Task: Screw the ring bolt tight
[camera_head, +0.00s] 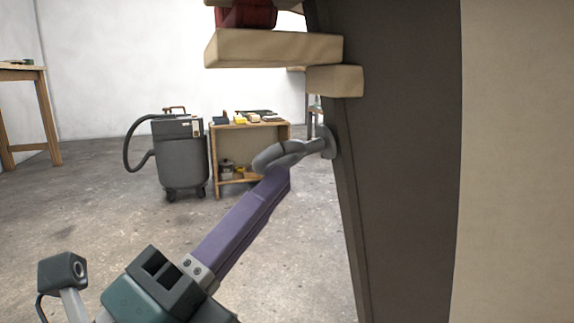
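The grey ring bolt (285,152) sticks out to the left from the edge of a dark upright panel (410,160). A round collar at its base lies against the panel. My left gripper (274,178) comes up from the lower left with long purple fingers. Their tips are at the underside of the ring and overlap it in the picture. The fingers line up almost one behind the other, so the gap between them is hidden. I cannot tell whether they clasp the ring. My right gripper is not in view.
Wooden blocks (270,48) and a red object (246,15) jut from the panel above the bolt. A grey shop vacuum (181,155) and a low wooden shelf (244,127) stand behind. A wooden table (20,74) is at far left. The floor between is clear.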

